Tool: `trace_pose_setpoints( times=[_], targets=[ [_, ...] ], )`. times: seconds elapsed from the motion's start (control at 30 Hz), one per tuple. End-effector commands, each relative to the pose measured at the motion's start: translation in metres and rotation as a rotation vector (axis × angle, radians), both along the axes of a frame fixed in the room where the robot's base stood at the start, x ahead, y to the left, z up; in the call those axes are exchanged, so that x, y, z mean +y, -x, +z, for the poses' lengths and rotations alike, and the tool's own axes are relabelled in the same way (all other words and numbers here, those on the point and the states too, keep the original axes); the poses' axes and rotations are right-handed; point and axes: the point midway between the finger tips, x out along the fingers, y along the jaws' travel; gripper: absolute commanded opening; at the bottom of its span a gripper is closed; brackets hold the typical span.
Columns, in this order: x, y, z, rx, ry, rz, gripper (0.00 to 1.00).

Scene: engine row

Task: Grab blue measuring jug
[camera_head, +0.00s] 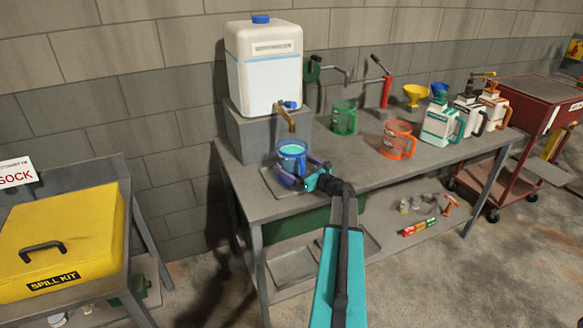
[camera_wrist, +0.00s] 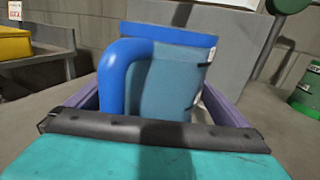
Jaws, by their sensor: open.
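The blue measuring jug (camera_head: 292,155) stands upright on a tray at the left end of the grey workbench, below the tap of the white tank. Light blue liquid shows at its top. My gripper (camera_head: 289,180) is at the jug, with its purple fingers open around the jug's lower part. In the wrist view the jug (camera_wrist: 165,75) fills the middle, its blue handle (camera_wrist: 118,75) facing me and to the left. The gripper's fingers (camera_wrist: 158,105) show on the left and right of the jug. Whether they touch it is hidden.
The white tank (camera_head: 264,75) with its brass tap (camera_head: 286,118) is just above and behind the jug. A green jug (camera_head: 343,118) and an orange jug (camera_head: 397,140) stand to the right. A yellow spill kit (camera_head: 60,240) is at the left.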

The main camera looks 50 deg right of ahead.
Motion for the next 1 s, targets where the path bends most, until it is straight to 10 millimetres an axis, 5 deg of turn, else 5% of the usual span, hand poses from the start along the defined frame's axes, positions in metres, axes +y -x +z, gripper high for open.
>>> trace_pose_setpoints(
  times=[0.27, 0.73, 1.0],
  targets=[
    [-0.0004, 0.0005, 0.0002, 0.0, 0.0, 0.0, 1.0],
    [-0.0008, 0.0009, 0.0002, 0.0, 0.0, -0.001, 0.22],
    [-0.0011, 0.0009, 0.0031, -0.005, -0.001, -0.001, 0.21]
  ],
)
